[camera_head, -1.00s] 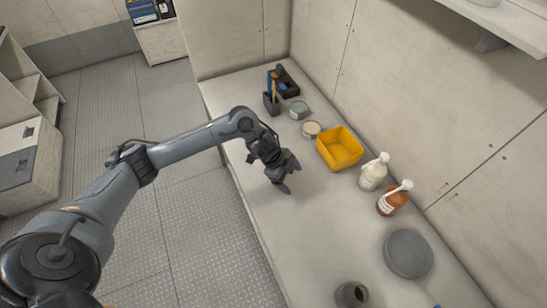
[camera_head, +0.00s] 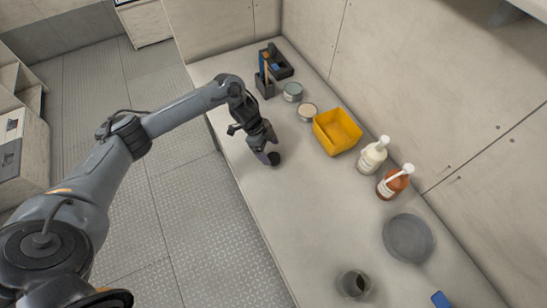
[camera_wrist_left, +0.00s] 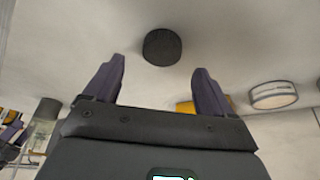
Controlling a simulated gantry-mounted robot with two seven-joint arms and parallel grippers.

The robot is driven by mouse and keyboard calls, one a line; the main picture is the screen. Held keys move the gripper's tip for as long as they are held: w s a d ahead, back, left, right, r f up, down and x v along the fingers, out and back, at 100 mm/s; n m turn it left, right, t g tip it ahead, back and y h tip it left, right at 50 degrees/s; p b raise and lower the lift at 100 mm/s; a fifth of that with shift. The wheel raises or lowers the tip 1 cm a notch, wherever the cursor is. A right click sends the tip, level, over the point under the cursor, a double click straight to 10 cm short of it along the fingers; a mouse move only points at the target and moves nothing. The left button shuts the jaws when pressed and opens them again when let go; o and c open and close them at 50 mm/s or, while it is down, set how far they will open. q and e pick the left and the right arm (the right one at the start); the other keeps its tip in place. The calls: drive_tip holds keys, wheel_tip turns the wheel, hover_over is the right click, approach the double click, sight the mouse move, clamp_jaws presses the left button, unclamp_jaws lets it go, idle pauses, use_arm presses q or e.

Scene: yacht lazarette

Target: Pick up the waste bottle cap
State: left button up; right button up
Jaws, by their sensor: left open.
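The bottle cap (camera_head: 276,159) is a small dark round disc on the pale counter, right at my left gripper's fingertips in the head view. In the left wrist view the cap (camera_wrist_left: 162,47) is a ribbed black disc, centred just beyond the gap between the fingers. My left gripper (camera_head: 268,150) is open and empty, low over the counter. Its two purple-grey fingers (camera_wrist_left: 160,67) stand apart in the left wrist view, and neither is seen touching the cap. My right gripper is not in view.
A yellow bin (camera_head: 336,134), two tins (camera_head: 307,112) and a dark caddy (camera_head: 266,86) stand behind. Two pump bottles (camera_head: 373,156), a grey round lid (camera_head: 408,239) and a dark cup (camera_head: 353,284) are to the right. The counter's middle is clear.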

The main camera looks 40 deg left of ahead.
sight(273, 157)
use_arm(q)
drive_tip(key=shift+a+x, duration=0.2)
drive_tip(key=shift+x, duration=1.85)
drive_tip(key=shift+f, duration=0.1)
drive_tip(key=c, duration=1.1)
